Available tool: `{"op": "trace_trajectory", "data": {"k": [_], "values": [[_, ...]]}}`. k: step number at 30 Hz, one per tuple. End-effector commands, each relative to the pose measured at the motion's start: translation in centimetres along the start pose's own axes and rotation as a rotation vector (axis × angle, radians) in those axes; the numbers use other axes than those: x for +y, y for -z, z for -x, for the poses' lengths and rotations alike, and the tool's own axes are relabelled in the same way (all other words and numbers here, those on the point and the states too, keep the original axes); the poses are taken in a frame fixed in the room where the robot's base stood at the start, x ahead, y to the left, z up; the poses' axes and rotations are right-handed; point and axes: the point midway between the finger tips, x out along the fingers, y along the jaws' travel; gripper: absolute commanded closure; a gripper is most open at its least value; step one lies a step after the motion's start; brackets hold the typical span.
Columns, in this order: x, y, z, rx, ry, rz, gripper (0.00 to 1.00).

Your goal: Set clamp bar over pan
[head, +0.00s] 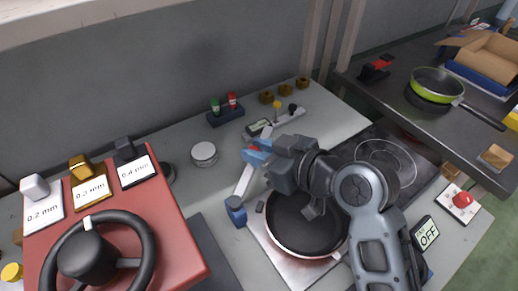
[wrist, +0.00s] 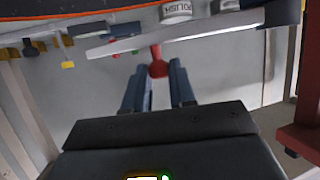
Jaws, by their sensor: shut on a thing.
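The clamp bar (head: 246,180) is a pale grey bar in the head view, rising at a slant from a blue post (head: 236,210) at the left edge of the pan (head: 305,222). The dark pan sits on a light plate. My gripper (head: 257,152) is at the bar's raised end. In the wrist view, the bar (wrist: 170,34) crosses above the fingers, and my gripper (wrist: 158,78) is shut on its red knob (wrist: 157,62). My wrist and arm hide part of the pan and its right side in the head view.
A white round tin (head: 204,152) stands left of the bar. A red panel (head: 165,225) with a black wheel and labelled blocks fills the lower left. A cooktop (head: 385,160) lies right of the pan. A green pan (head: 437,85) stands on the dark bench at upper right.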

Motion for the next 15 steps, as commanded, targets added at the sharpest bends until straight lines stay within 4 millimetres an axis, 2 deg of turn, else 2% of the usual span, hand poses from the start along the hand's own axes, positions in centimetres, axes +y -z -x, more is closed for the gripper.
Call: {"op": "trace_trajectory", "data": {"k": [1, 5, 15], "values": [[-0.01, -0.01, 0.01, 0.000, 0.000, 0.000, 0.89], [-0.01, -0.01, 0.01, 0.000, 0.000, 0.000, 1.00], [-0.02, -0.01, 0.02, 0.000, 0.000, 0.000, 1.00]]}}
